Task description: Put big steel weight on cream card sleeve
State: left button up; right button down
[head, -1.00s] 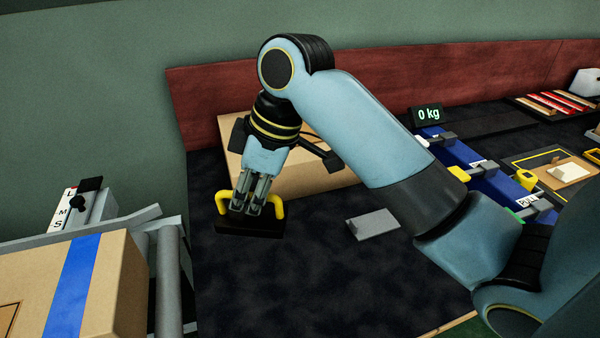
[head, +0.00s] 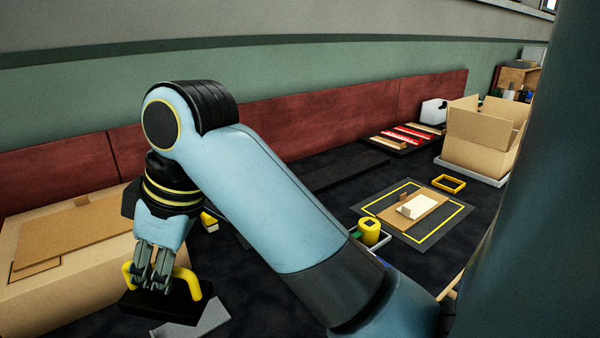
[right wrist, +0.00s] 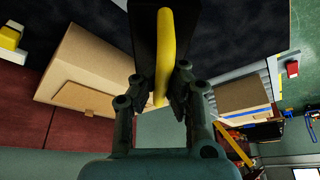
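My right gripper (head: 155,278) is shut on the yellow handle of a black block (head: 165,302), likely the big steel weight. It holds the block near a flat grey plate (head: 205,318) at the lower left. In the right wrist view, the yellow handle (right wrist: 165,50) runs between the fingers, with the black block (right wrist: 146,30) beyond. A small cream piece (head: 418,206), likely the cream card sleeve, lies on a brown cardboard sheet on a yellow-bordered mat (head: 440,232) at the right, well apart from my gripper. My left gripper is not in view.
A closed cardboard box (head: 60,285) stands left of my gripper. A yellow cylinder (head: 369,228) stands beside the mat, and a yellow frame (head: 449,184) lies at its far edge. An open carton (head: 480,135) stands behind. My right arm crosses the dark table.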

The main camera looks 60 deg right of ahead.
aim_at(418, 205)
jog(key=k+l, duration=0.15)
jog(key=l, duration=0.35)
jog(key=k+l+z, duration=0.1)
jog(key=l, duration=0.45)
jog(key=k+l, duration=0.15)
jog(key=l, duration=0.35)
jog(key=k+l+z, duration=0.15)
jog(key=l, duration=0.9)
jog(key=k+z, duration=0.05)
jog(key=k, duration=0.05)
